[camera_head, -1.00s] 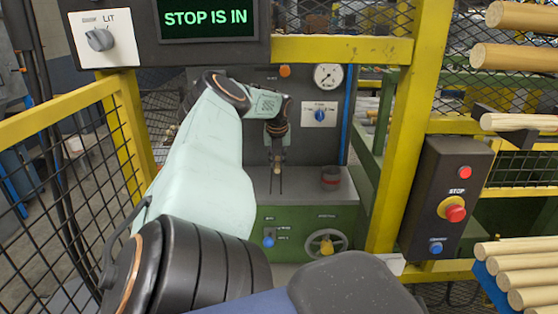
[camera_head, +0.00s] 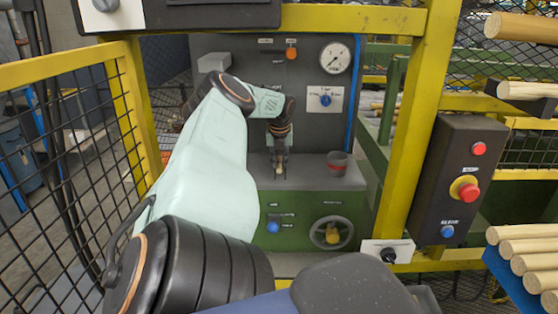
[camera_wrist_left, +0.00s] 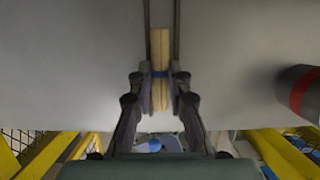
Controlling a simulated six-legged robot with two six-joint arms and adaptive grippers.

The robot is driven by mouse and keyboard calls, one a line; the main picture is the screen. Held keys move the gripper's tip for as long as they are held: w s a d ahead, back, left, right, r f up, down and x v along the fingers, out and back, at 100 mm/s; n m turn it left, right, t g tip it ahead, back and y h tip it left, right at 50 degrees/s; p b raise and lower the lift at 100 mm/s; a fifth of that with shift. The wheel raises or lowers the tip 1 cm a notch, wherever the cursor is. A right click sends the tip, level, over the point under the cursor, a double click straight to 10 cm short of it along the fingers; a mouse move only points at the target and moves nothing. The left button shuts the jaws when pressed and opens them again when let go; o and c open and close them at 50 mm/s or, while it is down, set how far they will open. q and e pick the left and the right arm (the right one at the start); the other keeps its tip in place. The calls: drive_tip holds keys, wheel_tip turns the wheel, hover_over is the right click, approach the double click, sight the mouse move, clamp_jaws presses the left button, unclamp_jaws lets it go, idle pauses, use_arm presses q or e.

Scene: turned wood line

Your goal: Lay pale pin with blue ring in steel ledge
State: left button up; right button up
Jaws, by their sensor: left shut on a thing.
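The pale pin with a blue ring (camera_wrist_left: 160,42) is upright in the left wrist view, between the fingers of my left gripper (camera_wrist_left: 160,98), with the blue ring near the fingertips. In the head view my left gripper (camera_head: 279,170) is low over the grey steel ledge (camera_head: 308,178) on the green machine, and the pin shows only as a small pale spot. The ledge (camera_wrist_left: 70,70) fills the wrist view behind the pin, with two thin dark lines either side of it. I cannot tell whether the pin touches the ledge. My right gripper is not in view.
A dark cup with a red band (camera_head: 338,163) stands on the ledge to the right; it also shows in the wrist view (camera_wrist_left: 302,90). A grey panel with a gauge (camera_head: 335,57) rises behind. Yellow posts (camera_head: 405,130) and mesh flank the opening. Pale rods (camera_head: 528,250) lie at right.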

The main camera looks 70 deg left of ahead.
use_arm(q)
drive_tip(key=shift+w+f, duration=0.25)
drive_tip(key=shift+w, duration=0.1)
drive_tip(key=o, duration=0.8)
drive_tip(key=shift+s, duration=0.3)
drive_tip(key=shift+o, duration=0.5)
drive_tip(key=shift+w, duration=0.25)
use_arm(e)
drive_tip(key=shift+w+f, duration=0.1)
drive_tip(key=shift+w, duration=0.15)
use_arm(q)
drive_tip(key=shift+s+r, duration=0.1)
drive_tip(key=shift+s, duration=0.1)
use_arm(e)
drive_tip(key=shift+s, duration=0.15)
